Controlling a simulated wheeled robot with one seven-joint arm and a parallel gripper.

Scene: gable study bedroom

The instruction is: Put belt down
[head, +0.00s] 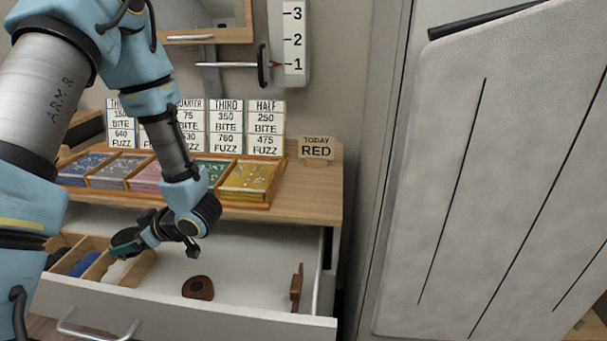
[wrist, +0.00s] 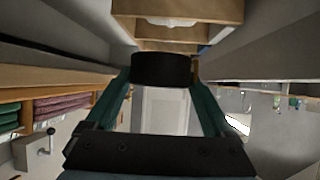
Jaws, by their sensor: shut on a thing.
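My gripper (head: 125,247) is over the left part of an open white drawer (head: 180,310), beside the wooden divided tray (head: 133,275) inside it. In the wrist view its two green fingers are shut on a dark rolled thing, which looks like the black belt (wrist: 160,70). The belt is above the drawer floor; the gripper mostly hides it in the head view. A brown rolled belt-like thing (head: 198,288) lies on the drawer floor, right of the tray.
The tray holds blue, white and dark items. A brown upright piece (head: 297,288) stands near the drawer's right side. Above, the dresser top bears colored boxes (head: 250,178), price cards and a "TODAY RED" sign (head: 316,149). The drawer's middle floor has free room.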

